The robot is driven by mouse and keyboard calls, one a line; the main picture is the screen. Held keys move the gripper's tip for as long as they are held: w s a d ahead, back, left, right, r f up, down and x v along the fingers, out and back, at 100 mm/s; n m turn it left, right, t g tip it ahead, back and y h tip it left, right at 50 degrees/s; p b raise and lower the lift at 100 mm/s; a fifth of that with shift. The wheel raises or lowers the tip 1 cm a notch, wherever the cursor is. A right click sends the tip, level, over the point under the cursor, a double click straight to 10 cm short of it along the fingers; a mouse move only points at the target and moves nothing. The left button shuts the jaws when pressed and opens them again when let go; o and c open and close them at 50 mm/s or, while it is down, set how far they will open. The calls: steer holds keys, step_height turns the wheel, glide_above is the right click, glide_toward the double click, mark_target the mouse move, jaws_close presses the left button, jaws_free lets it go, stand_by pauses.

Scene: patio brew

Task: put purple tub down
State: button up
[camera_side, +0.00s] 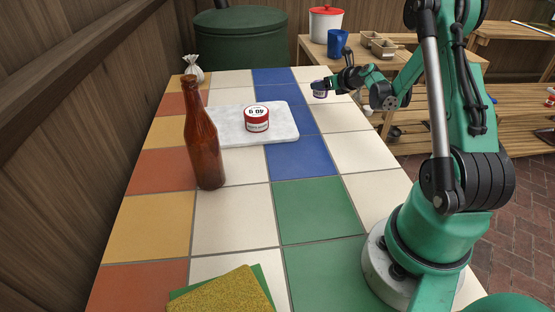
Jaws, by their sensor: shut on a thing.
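A small purple tub (319,88) with a pale label is at the end of my arm, towards the far right side of the tiled table. My gripper (326,86) is shut on the tub, partly hidden behind and beside it. The tub looks upright. I cannot tell whether its base touches the tiles or hangs just above them.
A red tub (257,124) with a white label stands on a white marble slab (227,130). A brown bottle (204,145) stands upright at the left. A white sack (194,70) is at the far left, and a yellow sponge (226,292) lies near. Blue and cream tiles around my gripper are clear.

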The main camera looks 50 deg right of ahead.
mark_target(325, 95)
steer(key=shift+f, duration=1.75)
steer(key=shift+f, duration=0.1)
steer(key=o, duration=1.3)
